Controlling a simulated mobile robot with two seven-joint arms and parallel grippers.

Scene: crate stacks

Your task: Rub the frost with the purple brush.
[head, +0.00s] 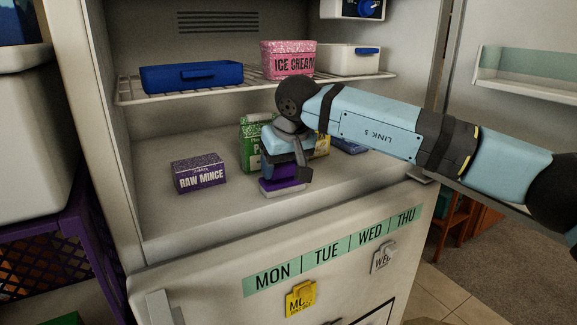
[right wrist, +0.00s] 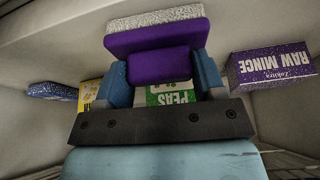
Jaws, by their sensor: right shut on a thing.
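The purple brush (head: 283,184) is in my right gripper (head: 285,168), over the freezer's lower floor, near its front. In the right wrist view, the two blue fingers of the gripper (right wrist: 162,68) are shut on the brush's purple grip block (right wrist: 158,64). Its wider purple back and pale speckled pad (right wrist: 155,18) lie beyond the fingertips. In the head view the pad is on the underside; whether it touches the floor I cannot tell. I cannot make out a distinct frost patch on the pale freezer surfaces. My left gripper is not in view.
A raw mince box (head: 199,173) stands left of the brush. A green peas box (head: 249,130) and a yellow box (head: 322,145) stand behind it. A wire shelf (head: 130,98) above holds a blue container (head: 191,77), an ice cream box (head: 288,60) and a white container (head: 345,62).

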